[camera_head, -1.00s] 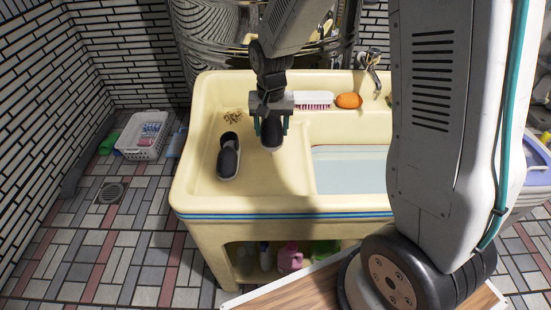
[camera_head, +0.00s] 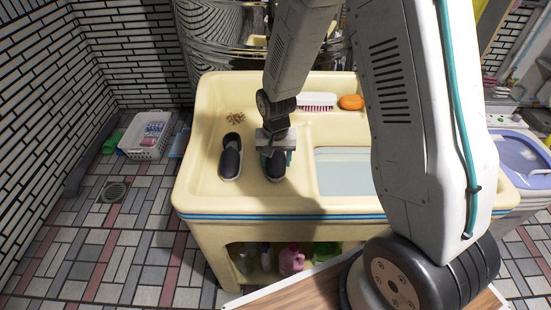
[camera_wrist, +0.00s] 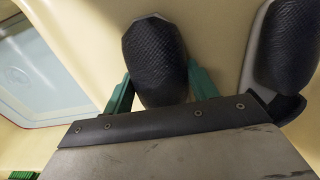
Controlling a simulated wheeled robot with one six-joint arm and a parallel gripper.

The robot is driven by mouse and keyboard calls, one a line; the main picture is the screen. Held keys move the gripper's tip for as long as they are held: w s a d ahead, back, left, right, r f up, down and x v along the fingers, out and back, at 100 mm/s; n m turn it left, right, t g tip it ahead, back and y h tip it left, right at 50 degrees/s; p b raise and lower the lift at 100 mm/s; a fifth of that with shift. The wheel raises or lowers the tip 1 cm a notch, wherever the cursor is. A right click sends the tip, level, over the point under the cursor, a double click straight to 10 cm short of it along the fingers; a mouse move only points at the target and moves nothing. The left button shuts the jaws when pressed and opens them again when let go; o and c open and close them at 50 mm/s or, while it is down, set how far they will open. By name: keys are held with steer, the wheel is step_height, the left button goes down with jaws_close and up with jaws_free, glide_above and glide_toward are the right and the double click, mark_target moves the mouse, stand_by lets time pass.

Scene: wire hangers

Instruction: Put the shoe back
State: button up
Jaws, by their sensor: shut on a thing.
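Two dark shoes with pale soles are at the left part of the cream sink top (camera_head: 245,198). The left shoe (camera_head: 230,158) lies on the surface by itself. The right shoe (camera_head: 276,170) is beside it, roughly parallel, with a small gap. My gripper (camera_head: 277,155) is above the right shoe, with green fingers on both sides of it, shut on it. In the wrist view the held shoe (camera_wrist: 155,60) is between the green fingers and the other shoe (camera_wrist: 285,45) is at the right. Whether the held shoe touches the surface I cannot tell.
The water basin (camera_head: 343,175) is right of the held shoe. A brush (camera_head: 317,101) and an orange soap (camera_head: 351,102) lie on the back ledge. A small brown pile (camera_head: 236,118) is behind the left shoe. A white basket (camera_head: 146,136) stands on the floor at left.

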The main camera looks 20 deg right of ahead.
mark_target(276, 157)
steer(key=o, duration=1.3)
steer(key=shift+f, duration=0.15)
step_height(276, 157, up, 12)
steer(key=s+d+r+n, duration=0.2)
steer(key=s+r, duration=0.9)
steer(key=r, duration=0.2)
steer(key=s+d+r+n, duration=0.1)
steer(key=s+r, duration=0.1)
steer(key=s, duration=0.5)
steer(key=s+r+n+t, duration=0.1)
steer(key=s+r, duration=0.2)
steer(key=s, duration=0.5)
steer(key=shift+d+r+n, duration=0.3)
steer(key=shift+d, duration=0.1)
